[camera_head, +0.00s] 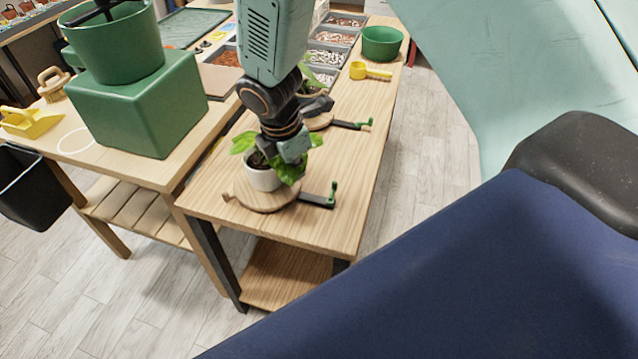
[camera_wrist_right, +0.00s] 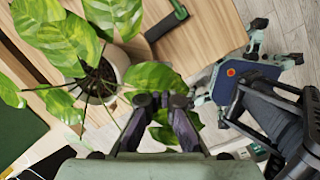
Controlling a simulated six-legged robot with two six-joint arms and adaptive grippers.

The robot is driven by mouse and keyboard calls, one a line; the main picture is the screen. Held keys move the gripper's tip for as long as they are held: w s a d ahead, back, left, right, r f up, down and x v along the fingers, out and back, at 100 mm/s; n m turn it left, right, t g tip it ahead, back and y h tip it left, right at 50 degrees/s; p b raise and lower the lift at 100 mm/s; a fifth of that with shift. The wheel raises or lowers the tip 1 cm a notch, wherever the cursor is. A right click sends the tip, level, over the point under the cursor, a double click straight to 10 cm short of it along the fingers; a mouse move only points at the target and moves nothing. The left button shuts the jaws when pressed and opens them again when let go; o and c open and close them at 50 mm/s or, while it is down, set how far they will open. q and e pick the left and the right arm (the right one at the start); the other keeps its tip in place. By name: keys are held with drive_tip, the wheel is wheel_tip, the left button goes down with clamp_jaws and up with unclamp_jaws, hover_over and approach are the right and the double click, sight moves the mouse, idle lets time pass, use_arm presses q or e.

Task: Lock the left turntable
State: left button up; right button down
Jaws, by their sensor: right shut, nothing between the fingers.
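The nearer turntable (camera_head: 237,191), a round wooden disc further left in the picture, carries a white pot (camera_head: 262,178) with a green-leaved plant (camera_head: 288,173). A black bar with an upright green handle (camera_head: 333,193) extends from its right side; a green handle (camera_head: 180,12) also shows in the wrist view. The farther turntable (camera_head: 319,122) has a similar green-handled bar (camera_head: 366,124). My right gripper (camera_head: 294,152) is shut and empty, over the nearer plant, among its leaves. In the wrist view its fingers (camera_wrist_right: 162,101) overlap the leaves; contact is unclear. My left gripper is out of view.
A green block (camera_head: 140,105) with a green pot (camera_head: 118,45) stands on the left table. A yellow scoop (camera_head: 368,71), a green bowl (camera_head: 382,43) and trays of pebbles (camera_head: 328,58) are farther back. The wooden tabletop's right strip (camera_head: 370,165) is clear.

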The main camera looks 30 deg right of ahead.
sight(332, 192)
drive_tip(key=d+f+b, duration=0.1)
drive_tip(key=f, duration=0.2)
drive_tip(key=d+f+n+b, duration=0.1)
drive_tip(key=f, duration=0.3)
drive_tip(key=d+f+n+b, duration=0.1)
drive_tip(key=d+f, duration=0.1)
drive_tip(key=f, duration=0.1)
drive_tip(key=shift+s+f+g+b, duration=0.25)
drive_tip(key=shift+s+g+b, duration=0.1)
drive_tip(key=shift+g+b, duration=0.05)
drive_tip(key=shift+w+d+r, duration=0.2)
drive_tip(key=shift+w+d, duration=0.05)
drive_tip(key=shift+d, duration=0.35)
drive_tip(key=shift+w+d+r, duration=0.1)
drive_tip(key=shift+w+d, duration=0.1)
drive_tip(key=shift+d, duration=0.5)
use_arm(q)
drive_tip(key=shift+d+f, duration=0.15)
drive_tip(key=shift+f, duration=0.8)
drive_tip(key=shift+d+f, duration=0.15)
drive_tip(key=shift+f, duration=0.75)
use_arm(e)
drive_tip(key=shift+d, duration=0.55)
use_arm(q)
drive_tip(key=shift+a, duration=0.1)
use_arm(e)
drive_tip(key=shift+w+a, duration=0.1)
